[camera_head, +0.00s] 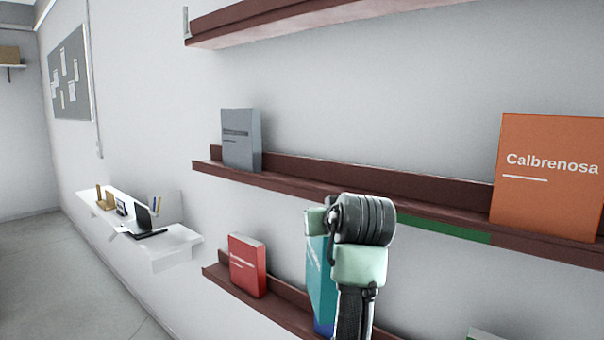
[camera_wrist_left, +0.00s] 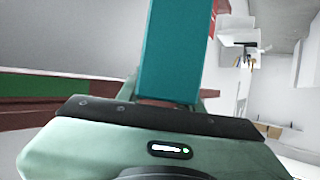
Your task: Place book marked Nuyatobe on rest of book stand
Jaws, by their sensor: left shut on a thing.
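A teal book (camera_head: 320,285) shows in the head view partly behind my left arm, in front of the lower shelf. Its cover text is mostly hidden and unreadable, so I cannot confirm the name Nuyatobe. My left gripper (camera_head: 320,222) is shut on the book, its fingers mostly hidden behind the wrist. In the left wrist view the teal book (camera_wrist_left: 177,45) stands up from the gripper (camera_wrist_left: 172,100). The wall stand has dark red shelves; its middle ledge (camera_head: 290,188) has a green strip (camera_head: 437,230) with no book on it. My right gripper is not in view.
A grey book (camera_head: 241,140) and an orange book marked Calbrenosa (camera_head: 548,185) stand on the middle ledge, either side of the strip. A red book (camera_head: 248,265) stands on the lower shelf (camera_head: 285,312). An upper shelf (camera_head: 290,20) hangs above. A white desk (camera_head: 180,240) is at left.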

